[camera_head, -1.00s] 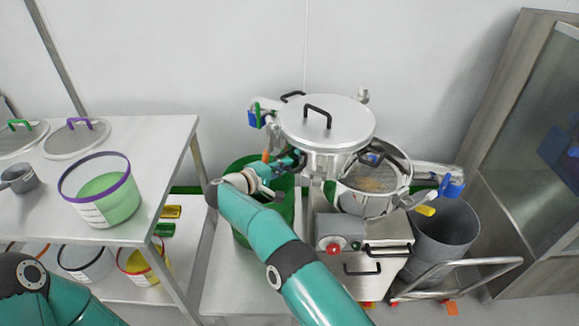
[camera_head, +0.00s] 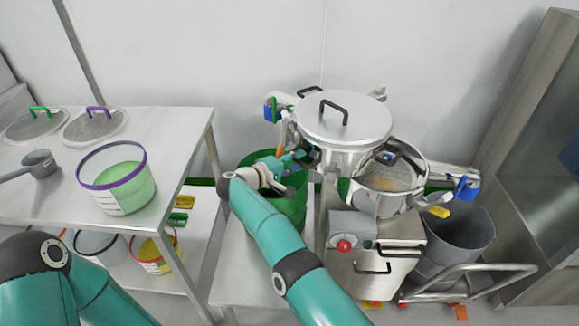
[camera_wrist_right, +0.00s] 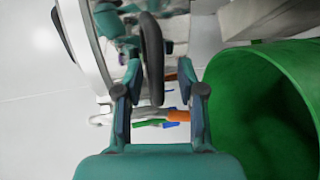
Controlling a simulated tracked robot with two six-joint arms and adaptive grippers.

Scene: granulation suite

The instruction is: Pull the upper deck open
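The upper deck (camera_head: 343,142) is a round steel drum under a flat lid with a black handle (camera_head: 334,108). It sits above and left of the open sieve-like lower deck (camera_head: 388,182). My right gripper (camera_head: 302,158) is at the left side of the upper deck, above the green bin. In the right wrist view, a dark upright bar handle (camera_wrist_right: 152,60) stands between the fingers of my right gripper (camera_wrist_right: 160,85), with gaps on both sides. The gripper is open around it. My left arm shows at the lower left; its gripper is out of view.
The green bin (camera_head: 292,207) stands below the right gripper. A grey bin (camera_head: 462,238) and a trolley rail (camera_head: 470,272) are at the right. A steel table (camera_head: 180,135) at the left carries a purple-rimmed tub (camera_head: 122,192), lids and a scoop (camera_head: 38,162).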

